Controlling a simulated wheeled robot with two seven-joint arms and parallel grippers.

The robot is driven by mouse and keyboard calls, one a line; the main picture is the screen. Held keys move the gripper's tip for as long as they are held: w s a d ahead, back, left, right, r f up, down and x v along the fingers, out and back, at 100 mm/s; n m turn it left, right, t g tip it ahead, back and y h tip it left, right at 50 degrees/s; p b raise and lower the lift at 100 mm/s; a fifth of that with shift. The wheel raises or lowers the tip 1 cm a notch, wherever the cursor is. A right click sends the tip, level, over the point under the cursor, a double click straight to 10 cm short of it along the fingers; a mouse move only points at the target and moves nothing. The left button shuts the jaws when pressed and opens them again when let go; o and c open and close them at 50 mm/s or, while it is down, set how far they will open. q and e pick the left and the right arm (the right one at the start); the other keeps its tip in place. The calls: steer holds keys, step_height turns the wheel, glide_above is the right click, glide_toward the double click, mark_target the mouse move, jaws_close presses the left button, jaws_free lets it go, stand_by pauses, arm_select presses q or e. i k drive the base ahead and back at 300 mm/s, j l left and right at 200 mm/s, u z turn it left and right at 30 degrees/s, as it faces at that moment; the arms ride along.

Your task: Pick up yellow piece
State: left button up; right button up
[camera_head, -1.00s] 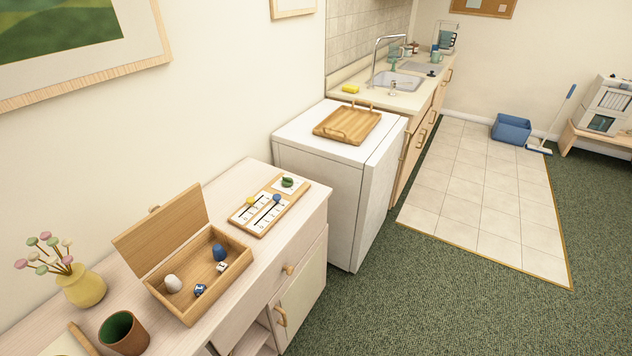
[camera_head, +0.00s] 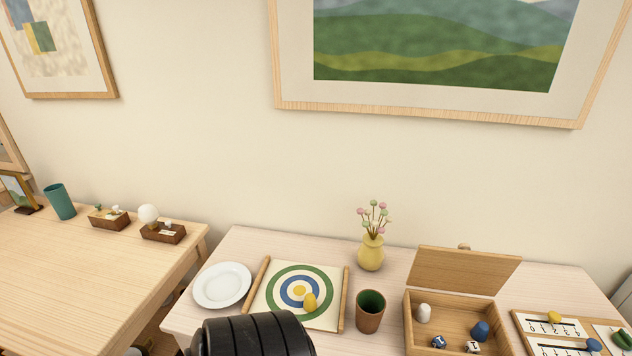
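A yellow egg-shaped piece (camera_head: 310,301) stands on the target mat (camera_head: 331,318), on the lower right part of its green, white and blue rings. Another small yellow piece (camera_head: 554,316) sits on the scoring board (camera_head: 541,338) at the right. A black ridged part of my own arm rises at the bottom, in front of the mat's near edge. Neither of my grippers shows.
A white plate (camera_head: 222,286) lies left of the mat. A brown cup (camera_head: 370,312) and a yellow vase (camera_head: 371,254) stand right of it. An open wooden box (camera_head: 463,302) holds white and blue pieces and dice. A lower wooden table (camera_head: 90,275) is at left.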

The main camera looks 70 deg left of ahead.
mark_target(309, 303)
steer(key=u, duration=2.15)
